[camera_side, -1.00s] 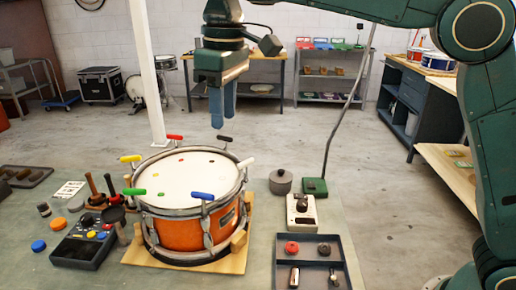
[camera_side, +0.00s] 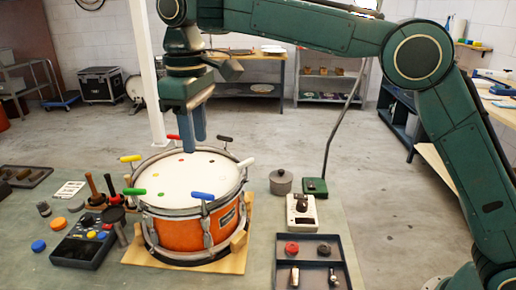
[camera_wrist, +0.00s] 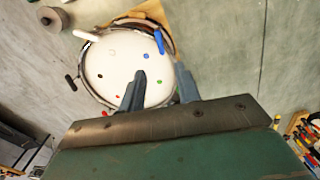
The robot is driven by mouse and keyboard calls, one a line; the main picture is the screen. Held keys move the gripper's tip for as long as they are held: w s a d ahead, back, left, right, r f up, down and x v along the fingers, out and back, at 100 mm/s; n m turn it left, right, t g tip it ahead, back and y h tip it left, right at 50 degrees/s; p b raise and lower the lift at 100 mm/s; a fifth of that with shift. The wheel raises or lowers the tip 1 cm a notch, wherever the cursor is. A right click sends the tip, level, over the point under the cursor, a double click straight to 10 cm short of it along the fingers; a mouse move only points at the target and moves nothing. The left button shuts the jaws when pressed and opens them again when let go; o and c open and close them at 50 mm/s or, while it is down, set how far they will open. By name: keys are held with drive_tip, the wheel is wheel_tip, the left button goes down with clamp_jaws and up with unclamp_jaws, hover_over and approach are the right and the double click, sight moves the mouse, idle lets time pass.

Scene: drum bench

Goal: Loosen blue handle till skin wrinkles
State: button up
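The orange drum (camera_side: 180,236) stands on a wooden board, its white skin (camera_side: 172,182) facing up and looking smooth. The blue handle (camera_side: 203,196) sits on the rim at the near right in the side view. It also shows in the wrist view (camera_wrist: 159,41), at the skin's upper right edge. My gripper (camera_side: 194,146) points down above the drum's far part, empty, its fingers apart. In the wrist view my gripper (camera_wrist: 160,90) has a clear gap between the fingers, and the blue handle lies beyond the fingertips, not touched.
Other rim handles stick up around the drum: red (camera_side: 173,137), yellow (camera_side: 130,158), green (camera_side: 134,191), white (camera_side: 246,162) and black (camera_side: 225,139). A dark tray (camera_side: 316,251) and a white box (camera_side: 301,211) stand to the right. Mallets and a parts tray (camera_side: 82,252) stand left.

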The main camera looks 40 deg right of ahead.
sight(202, 193)
wheel_tip(202, 193, down, 12)
drive_tip(key=shift+f, duration=0.25)
idle(0.5)
clamp_jaws()
